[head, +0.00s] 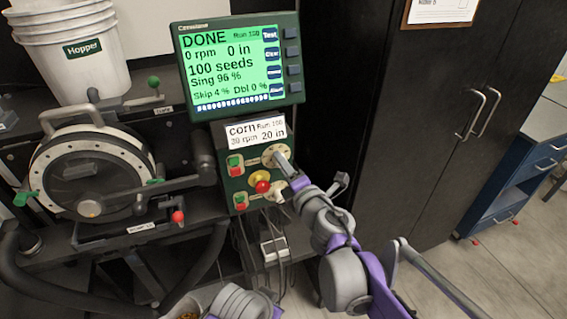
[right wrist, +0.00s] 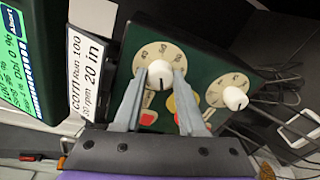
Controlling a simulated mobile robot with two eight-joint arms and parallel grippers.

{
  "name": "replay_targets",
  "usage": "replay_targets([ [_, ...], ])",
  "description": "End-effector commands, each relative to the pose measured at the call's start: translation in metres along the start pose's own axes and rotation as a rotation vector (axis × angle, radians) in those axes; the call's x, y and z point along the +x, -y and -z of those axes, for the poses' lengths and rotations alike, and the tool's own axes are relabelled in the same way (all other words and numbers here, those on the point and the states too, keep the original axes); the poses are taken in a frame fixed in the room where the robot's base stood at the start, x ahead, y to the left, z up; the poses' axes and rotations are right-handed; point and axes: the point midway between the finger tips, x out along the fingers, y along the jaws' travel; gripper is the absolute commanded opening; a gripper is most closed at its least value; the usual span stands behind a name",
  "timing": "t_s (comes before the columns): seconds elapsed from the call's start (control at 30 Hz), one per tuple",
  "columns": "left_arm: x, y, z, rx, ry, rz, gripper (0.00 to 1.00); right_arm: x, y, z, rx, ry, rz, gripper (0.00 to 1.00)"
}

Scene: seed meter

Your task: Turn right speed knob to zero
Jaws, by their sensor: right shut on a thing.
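The green control box (head: 228,180) stands below the screen. Its upper right speed knob sits on a pale round dial (head: 270,153). My right gripper (head: 283,160) is at this dial. In the right wrist view the knob (right wrist: 160,73) is white with a dark pointer line, and the fingers of my right gripper (right wrist: 159,82) are closed on its two sides. The line points toward the bottom of that picture. The second white knob (right wrist: 235,98), on the lower dial, is untouched. The screen (head: 235,65) reads DONE and 0 rpm. My left gripper is out of view.
A red and yellow stop button (head: 262,186) and green and red push buttons (head: 235,166) sit close beside the knobs. A card (head: 255,131) reads 30 rpm, 20 in. A round seed meter (head: 90,170) stands left. A black cabinet (head: 420,120) stands right.

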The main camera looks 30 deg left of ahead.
Motion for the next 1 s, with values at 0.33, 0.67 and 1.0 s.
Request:
replay_targets([
  [0.33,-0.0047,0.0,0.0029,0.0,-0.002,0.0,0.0,0.0001,-0.0006,0.0007,-0.143,0.011,0.011,0.0],
  [0.67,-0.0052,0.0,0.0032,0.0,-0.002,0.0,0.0,0.0001,-0.0001,0.0007,-0.171,0.013,0.014,0.0],
  [1.0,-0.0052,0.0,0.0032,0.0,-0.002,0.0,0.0,0.0,-0.0001,0.0006,-0.171,0.013,0.014,0.58],
])
